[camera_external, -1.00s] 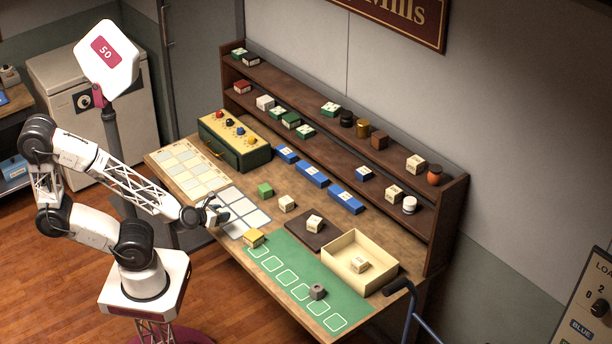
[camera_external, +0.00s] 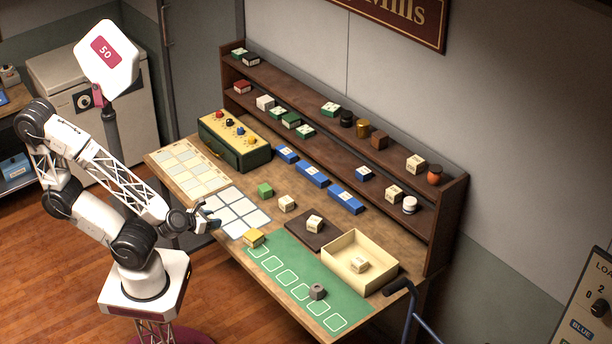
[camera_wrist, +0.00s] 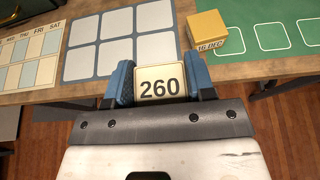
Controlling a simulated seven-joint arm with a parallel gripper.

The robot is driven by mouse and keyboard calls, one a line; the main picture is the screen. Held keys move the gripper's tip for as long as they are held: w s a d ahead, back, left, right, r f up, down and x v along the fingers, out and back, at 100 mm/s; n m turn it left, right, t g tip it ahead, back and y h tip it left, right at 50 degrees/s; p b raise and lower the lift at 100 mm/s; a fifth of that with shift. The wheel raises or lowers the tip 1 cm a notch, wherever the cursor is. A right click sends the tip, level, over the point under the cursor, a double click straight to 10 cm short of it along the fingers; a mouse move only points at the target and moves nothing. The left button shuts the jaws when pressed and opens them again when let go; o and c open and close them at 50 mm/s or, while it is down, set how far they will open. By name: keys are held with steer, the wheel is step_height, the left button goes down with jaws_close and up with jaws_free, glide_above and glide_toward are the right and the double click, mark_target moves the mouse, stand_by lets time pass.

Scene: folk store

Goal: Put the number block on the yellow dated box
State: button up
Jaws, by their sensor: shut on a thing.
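The number block, cream with "260" on it (camera_wrist: 160,83), sits between the two blue fingers of my gripper (camera_wrist: 161,82) in the wrist view. My gripper (camera_external: 208,214) is shut on it, in front of the table's near edge by the white-squared mat. The block itself is hard to make out in the external view. The yellow dated box (camera_external: 254,238) stands on the table's near edge, at the left end of the green mat. In the wrist view the yellow box (camera_wrist: 211,31) is up and right of my gripper, its front marked "16 DEC". Its top is bare.
The grey-white squared mat (camera_external: 238,213) is empty. The green mat (camera_external: 292,262) holds a grey block (camera_external: 318,291). A green block (camera_external: 265,190), a cream block (camera_external: 287,203), a brown board (camera_external: 301,233) and a cream tray (camera_external: 386,274) lie further back.

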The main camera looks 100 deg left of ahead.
steer(key=shift+s+d+r, duration=0.1)
steer(key=shift+s+d, duration=0.05)
steer(key=shift+d, duration=0.15)
steer(key=shift+w, duration=0.2)
stand_by(0.4)
glide_above(255, 233)
steer(key=shift+f, duration=0.75)
stand_by(0.3)
steer(key=shift+f, duration=0.1)
steer(key=shift+d+f, duration=0.1)
steer(key=shift+f, duration=1.55)
steer(key=shift+f, duration=0.15)
